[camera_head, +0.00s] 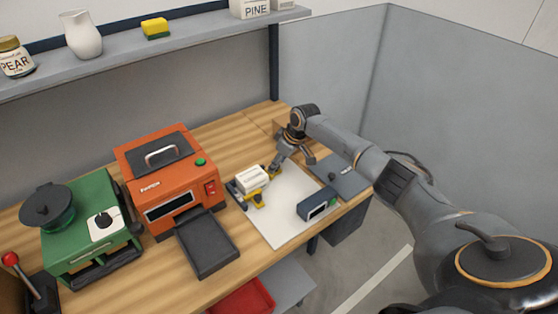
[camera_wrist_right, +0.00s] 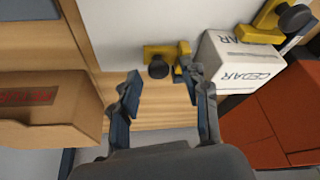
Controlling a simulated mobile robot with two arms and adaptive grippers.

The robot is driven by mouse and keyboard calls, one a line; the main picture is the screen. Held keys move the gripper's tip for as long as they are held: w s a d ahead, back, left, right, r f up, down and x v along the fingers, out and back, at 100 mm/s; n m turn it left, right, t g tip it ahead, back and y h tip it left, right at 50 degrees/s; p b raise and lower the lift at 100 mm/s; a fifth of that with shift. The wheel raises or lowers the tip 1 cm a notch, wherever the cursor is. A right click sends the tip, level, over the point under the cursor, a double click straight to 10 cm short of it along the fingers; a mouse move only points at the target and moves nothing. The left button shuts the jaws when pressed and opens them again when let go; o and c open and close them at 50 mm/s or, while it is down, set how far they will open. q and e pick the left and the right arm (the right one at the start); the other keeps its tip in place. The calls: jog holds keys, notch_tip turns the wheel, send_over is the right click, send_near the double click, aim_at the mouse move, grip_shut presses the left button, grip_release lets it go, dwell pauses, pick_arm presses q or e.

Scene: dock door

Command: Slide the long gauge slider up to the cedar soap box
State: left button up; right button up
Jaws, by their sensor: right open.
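The white cedar soap box (camera_head: 252,178) lies on a white board (camera_head: 285,222), and its lettering shows in the right wrist view (camera_wrist_right: 243,62). A yellow slider with a black knob (camera_wrist_right: 158,59) is beside the box's near end; whether they touch is unclear. A second yellow slider (camera_wrist_right: 270,22) is at another side of the box, and also shows in the head view (camera_head: 256,200). Which one is the long gauge's is not clear. My right gripper (camera_wrist_right: 163,88) is open, its fingertips around the first slider's near side, one close to the box. My left gripper is out of view.
An orange machine (camera_head: 165,177) with a dark tray (camera_head: 207,245) and a green machine (camera_head: 85,245) stand to the left. A dark blue device (camera_head: 317,204) sits on the board's right part. A cardboard box (camera_wrist_right: 45,108) is left of my right gripper.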

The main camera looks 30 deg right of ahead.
jog(key=v, duration=1.2)
